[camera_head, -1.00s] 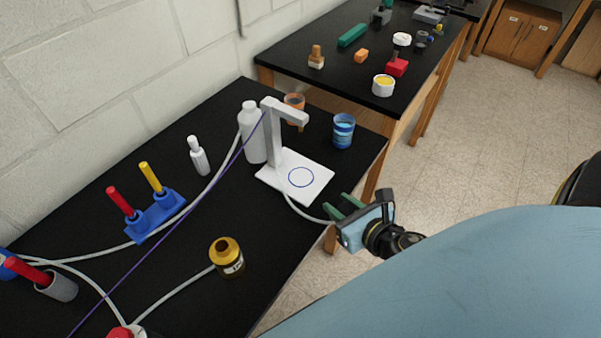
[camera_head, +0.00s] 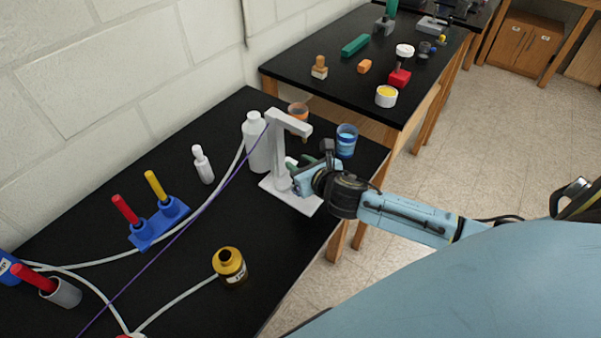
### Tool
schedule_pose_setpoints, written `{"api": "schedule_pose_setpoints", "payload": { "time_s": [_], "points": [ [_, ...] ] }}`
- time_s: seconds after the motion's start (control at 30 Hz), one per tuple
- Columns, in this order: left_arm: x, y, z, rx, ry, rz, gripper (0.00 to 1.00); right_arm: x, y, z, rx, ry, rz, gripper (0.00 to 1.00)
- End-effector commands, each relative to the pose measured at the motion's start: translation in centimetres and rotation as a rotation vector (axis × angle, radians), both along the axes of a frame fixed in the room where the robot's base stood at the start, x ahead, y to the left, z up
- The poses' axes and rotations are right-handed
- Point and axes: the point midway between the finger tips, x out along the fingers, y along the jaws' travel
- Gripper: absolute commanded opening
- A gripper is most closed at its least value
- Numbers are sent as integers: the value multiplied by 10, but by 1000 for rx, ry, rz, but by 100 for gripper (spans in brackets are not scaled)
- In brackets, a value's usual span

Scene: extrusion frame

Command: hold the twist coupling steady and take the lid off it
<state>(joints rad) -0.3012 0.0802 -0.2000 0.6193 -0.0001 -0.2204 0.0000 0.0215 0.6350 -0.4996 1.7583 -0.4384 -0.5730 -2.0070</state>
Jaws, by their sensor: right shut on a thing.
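My right gripper (camera_head: 300,168) is over the white stand's plate, close to its post. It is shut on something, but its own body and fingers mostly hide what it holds. A small white patch shows by the green fingers; I cannot tell what it is. I cannot pick out the twist coupling or its lid for certain. An open gold jar (camera_head: 229,265) with a dark mouth and a label stands on the black table, a pale hose running to its side. My left gripper is not in view.
The white stand (camera_head: 278,150) has an overhanging arm above my right gripper. A white bottle (camera_head: 257,145) is behind it and a blue cup (camera_head: 346,141) to its right. A blue holder (camera_head: 158,224) carries red and yellow sticks.

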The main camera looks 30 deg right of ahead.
Motion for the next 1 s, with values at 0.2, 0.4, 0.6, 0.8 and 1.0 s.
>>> {"api": "schedule_pose_setpoints", "payload": {
  "time_s": [0.2, 0.4, 0.6, 0.8, 1.0],
  "points": [
    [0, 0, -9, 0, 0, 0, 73, 0, 1, -28, 3, 3, -1, 8],
    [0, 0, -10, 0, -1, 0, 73, 0, 0, -35, 1, 1, 1, 8],
    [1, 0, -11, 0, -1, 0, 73, 0, 0, -37, 0, 1, 1, 8],
    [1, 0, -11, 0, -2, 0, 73, 0, 0, -37, -1, 1, 1, 53],
    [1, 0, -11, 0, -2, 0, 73, 0, 0, -37, 0, 1, 1, 54]
  ]
}}
